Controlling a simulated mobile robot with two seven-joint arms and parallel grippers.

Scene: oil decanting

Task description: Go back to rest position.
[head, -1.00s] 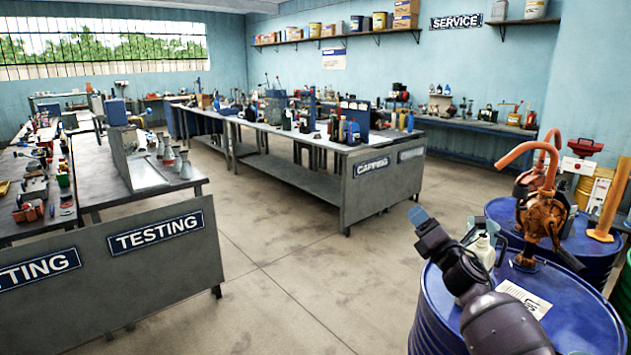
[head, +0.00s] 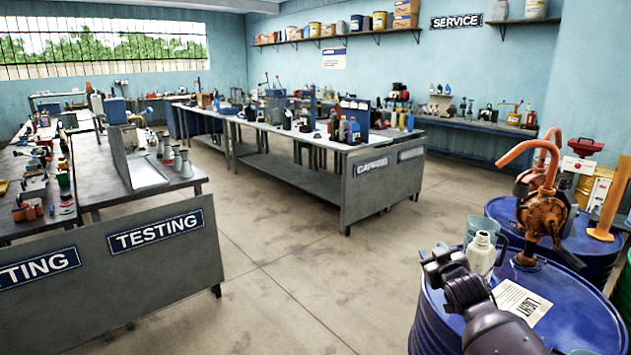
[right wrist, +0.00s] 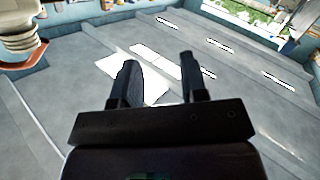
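My right gripper (head: 437,262) is over the near left rim of the front blue drum (head: 585,322), with its arm coming in from the lower right. In the right wrist view the right gripper (right wrist: 157,70) has its two dark fingers apart with nothing between them. A pale bottle (head: 481,256) stands on the drum just beyond the gripper, and the arm partly hides its surroundings. A bluish see-through jug (head: 488,228) shows behind the bottle. My left gripper is not in view.
A rusty orange hand pump (head: 543,215) rises from the front drum, beside a white label (head: 522,301). Another blue drum (head: 585,240) stands behind. The grey capping bench (head: 382,190) and testing bench (head: 110,275) are farther left, with open floor (head: 290,270) between.

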